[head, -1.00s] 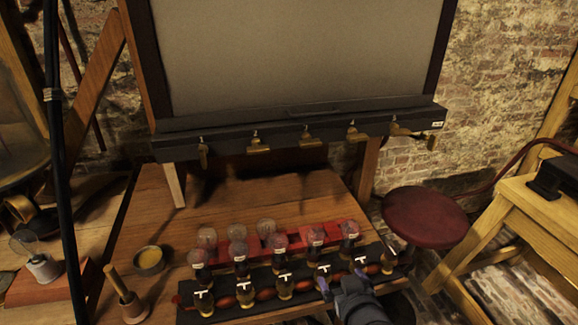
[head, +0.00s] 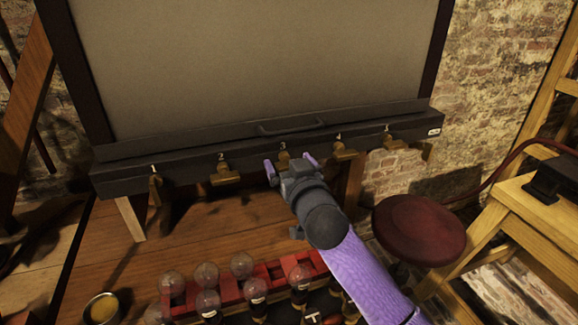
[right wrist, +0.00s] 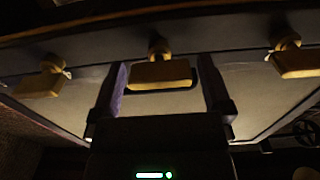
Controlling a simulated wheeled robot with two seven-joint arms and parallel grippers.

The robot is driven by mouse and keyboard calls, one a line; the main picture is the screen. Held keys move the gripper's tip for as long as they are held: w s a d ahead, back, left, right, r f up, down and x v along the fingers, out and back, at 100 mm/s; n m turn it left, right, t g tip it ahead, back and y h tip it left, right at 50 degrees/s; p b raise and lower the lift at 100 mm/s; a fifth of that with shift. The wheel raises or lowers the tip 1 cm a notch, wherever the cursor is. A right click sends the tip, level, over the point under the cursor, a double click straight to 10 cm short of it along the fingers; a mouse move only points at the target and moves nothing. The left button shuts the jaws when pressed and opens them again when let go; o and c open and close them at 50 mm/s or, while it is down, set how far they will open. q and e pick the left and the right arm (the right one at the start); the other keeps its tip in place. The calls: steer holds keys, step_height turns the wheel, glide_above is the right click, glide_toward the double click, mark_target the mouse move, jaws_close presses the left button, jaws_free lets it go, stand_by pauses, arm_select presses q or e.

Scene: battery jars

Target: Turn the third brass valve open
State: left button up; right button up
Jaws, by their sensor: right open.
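The third brass valve (head: 284,155) sits under the number 3 on the dark rail and is partly hidden by my right gripper. My right gripper (head: 291,166) is open, with its purple fingers to either side of that valve. In the right wrist view, the valve's flat brass handle (right wrist: 160,75) lies crosswise between the open fingers (right wrist: 164,90), with a narrow gap on each side. I see no grip on it. My left gripper is out of view.
Other brass valves hang along the rail: number 1 (head: 155,187), number 2 (head: 224,175), number 4 (head: 343,151) and number 5 (head: 393,140). Glass-topped jars (head: 207,275) stand in a red rack below. A dark red stool (head: 420,228) stands at the right.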

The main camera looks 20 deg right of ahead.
steer(key=shift+w, duration=0.15)
steer(key=c, duration=1.1)
